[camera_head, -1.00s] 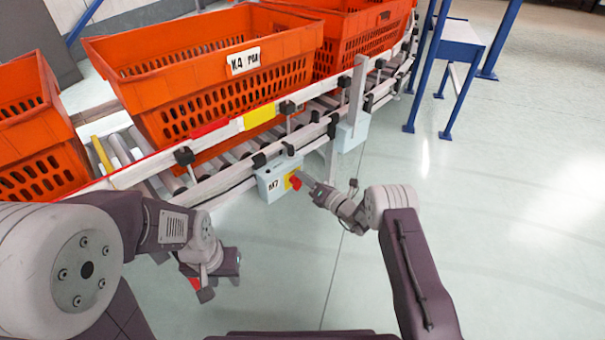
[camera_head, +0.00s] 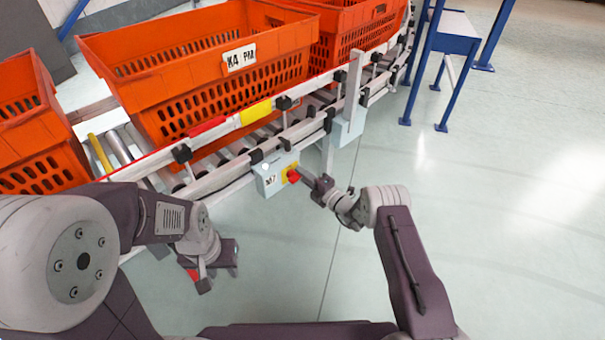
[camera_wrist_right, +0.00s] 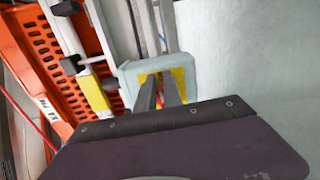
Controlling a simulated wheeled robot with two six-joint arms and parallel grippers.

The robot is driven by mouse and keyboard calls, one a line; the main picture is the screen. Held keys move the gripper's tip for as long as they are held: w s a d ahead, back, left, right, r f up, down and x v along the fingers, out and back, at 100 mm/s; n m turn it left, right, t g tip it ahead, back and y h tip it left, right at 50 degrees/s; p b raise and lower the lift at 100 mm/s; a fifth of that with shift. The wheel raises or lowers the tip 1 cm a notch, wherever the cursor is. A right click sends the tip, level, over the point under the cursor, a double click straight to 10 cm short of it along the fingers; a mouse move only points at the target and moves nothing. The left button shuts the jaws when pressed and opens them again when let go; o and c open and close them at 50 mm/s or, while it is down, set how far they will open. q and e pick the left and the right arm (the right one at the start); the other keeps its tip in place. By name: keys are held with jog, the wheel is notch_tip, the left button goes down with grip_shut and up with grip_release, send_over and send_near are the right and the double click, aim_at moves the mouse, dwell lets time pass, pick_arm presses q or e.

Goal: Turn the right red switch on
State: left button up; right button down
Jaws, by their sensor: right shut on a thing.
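The red switch (camera_head: 293,176) sits on a yellow plate on the front of a light grey-blue box (camera_head: 270,181) marked "M7", fixed to the conveyor's side rail. My right gripper (camera_head: 303,178) reaches it from the right and is shut on the red switch. In the right wrist view, the two dark fingers (camera_wrist_right: 161,92) lie over the yellow plate (camera_wrist_right: 178,76) and hide most of the switch; a little red shows between them. My left gripper (camera_head: 218,280) hangs low at the left, away from the box; its finger gap is not clear.
Orange totes (camera_head: 200,65) stand on the roller conveyor (camera_head: 225,180) behind the box. A second grey-blue box (camera_head: 346,127) is mounted on a post to the right. A blue-legged table (camera_head: 455,28) stands at the back right. The floor at right is clear.

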jog(key=shift+s+a+f+g, duration=0.3)
jog(key=shift+s+a+f, duration=0.1)
jog(key=c, duration=1.5)
grip_release()
jog(key=shift+r, duration=0.2)
jog(key=shift+w+d+r, duration=0.1)
jog(key=shift+d, duration=0.05)
jog(key=shift+d+r+p, duration=0.1)
jog(key=shift+d+p, duration=0.1)
jog(key=shift+p, duration=0.2)
jog(key=p+v, duration=0.5)
jog(key=v, duration=0.3)
jog(key=shift+s+d+f, duration=0.15)
jog(key=shift+s+f, duration=0.15)
jog(key=shift+s, duration=0.1)
